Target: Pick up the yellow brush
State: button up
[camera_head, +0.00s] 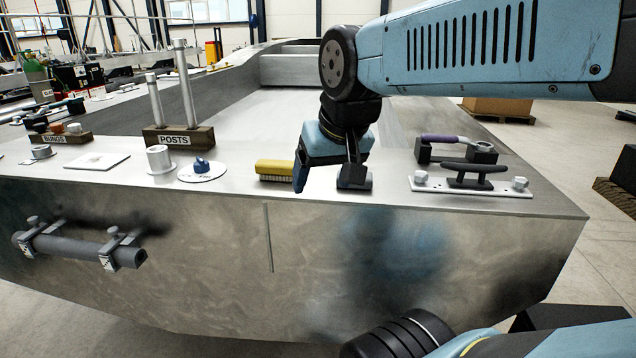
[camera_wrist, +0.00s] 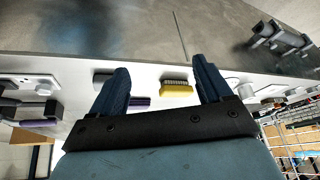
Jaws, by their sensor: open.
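In the wrist view the yellow brush (camera_wrist: 177,89) shows between my two fingers, closer to the right finger. My gripper (camera_head: 325,174) points down above the deck, just right of the brush in the head view. In the wrist view my gripper (camera_wrist: 160,72) has its dark fingers wide apart with nothing gripped. A smaller purple-and-dark item (camera_wrist: 140,101) lies beside the left finger. My gripper hides part of the deck in the head view.
Left of the brush are a blue-knobbed white disc (camera_head: 202,170), a grey cylinder (camera_head: 159,159) and the POSTS block (camera_head: 178,140) with two upright rods. To the right are a black cleat (camera_head: 471,172) on a white plate and a purple-handled tool (camera_head: 444,139).

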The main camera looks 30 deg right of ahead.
aim_at(268, 169)
jog(key=z, duration=0.45)
jog(key=i, duration=0.35)
jog(key=z, duration=0.5)
